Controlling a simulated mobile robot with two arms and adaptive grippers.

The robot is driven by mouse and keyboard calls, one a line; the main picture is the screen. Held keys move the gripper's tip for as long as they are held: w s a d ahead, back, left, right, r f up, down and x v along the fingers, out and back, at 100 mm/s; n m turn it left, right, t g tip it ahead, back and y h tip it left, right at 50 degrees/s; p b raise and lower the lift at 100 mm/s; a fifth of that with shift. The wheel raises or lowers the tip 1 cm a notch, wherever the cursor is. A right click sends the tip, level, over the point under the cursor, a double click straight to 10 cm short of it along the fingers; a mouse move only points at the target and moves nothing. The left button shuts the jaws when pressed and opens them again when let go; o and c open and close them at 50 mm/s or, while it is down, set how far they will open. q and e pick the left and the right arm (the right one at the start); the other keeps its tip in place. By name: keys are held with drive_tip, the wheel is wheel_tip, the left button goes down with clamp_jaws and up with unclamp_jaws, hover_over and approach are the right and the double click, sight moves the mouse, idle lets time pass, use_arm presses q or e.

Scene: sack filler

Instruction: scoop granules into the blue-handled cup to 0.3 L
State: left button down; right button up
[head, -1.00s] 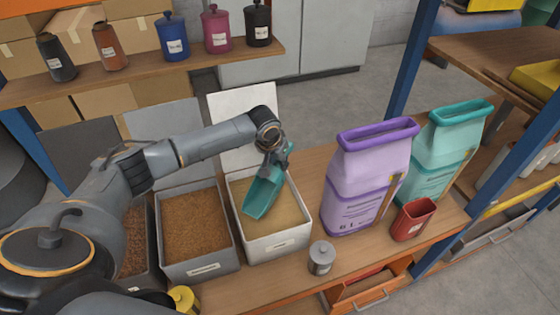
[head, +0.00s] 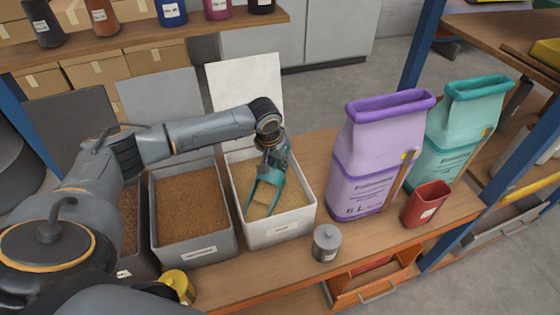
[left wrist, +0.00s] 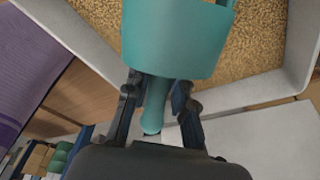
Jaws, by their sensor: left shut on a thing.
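A teal scoop (head: 278,170) is in my left gripper (head: 271,146), which is shut on its handle. The scoop points down into the white bin (head: 283,234) of pale yellow granules, and a tan patch of granules shows in its bowl. In the left wrist view the teal scoop (left wrist: 175,38) hides part of the granules, and my left gripper (left wrist: 157,98) is around its handle. I cannot make out a cup with a blue handle. My right gripper is not in view.
A grey bin (head: 196,252) of brown granules stands to the left. A small grey canister (head: 326,244), a purple sack (head: 365,170), a teal sack (head: 463,125) and a red container (head: 425,205) stand to the right. A yellow canister (head: 177,286) is at the front.

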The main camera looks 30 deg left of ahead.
use_arm(q)
drive_tip(key=shift+w+a+r+g+p, duration=0.3)
drive_tip(key=shift+r+g+p, duration=0.25)
drive_tip(key=shift+p, duration=0.35)
drive_tip(key=shift+w+r+g+p, duration=0.35)
drive_tip(key=shift+w+r+p, duration=0.1)
drive_tip(key=shift+r+p, duration=0.3)
drive_tip(key=shift+g, duration=0.4)
drive_tip(key=r+p, duration=0.1)
drive_tip(key=r, duration=0.1)
drive_tip(key=w+r+p, duration=0.1)
drive_tip(key=r+p, duration=0.1)
drive_tip(key=shift+w, duration=0.2)
drive_tip(key=shift+w+r+p, duration=0.25)
drive_tip(key=shift+r+p, duration=0.1)
drive_tip(key=shift+r, duration=0.25)
drive_tip(key=shift+w+r+p, duration=0.2)
drive_tip(key=shift+r+p, duration=0.1)
drive_tip(key=shift+r, duration=0.25)
drive_tip(key=shift+d, duration=0.1)
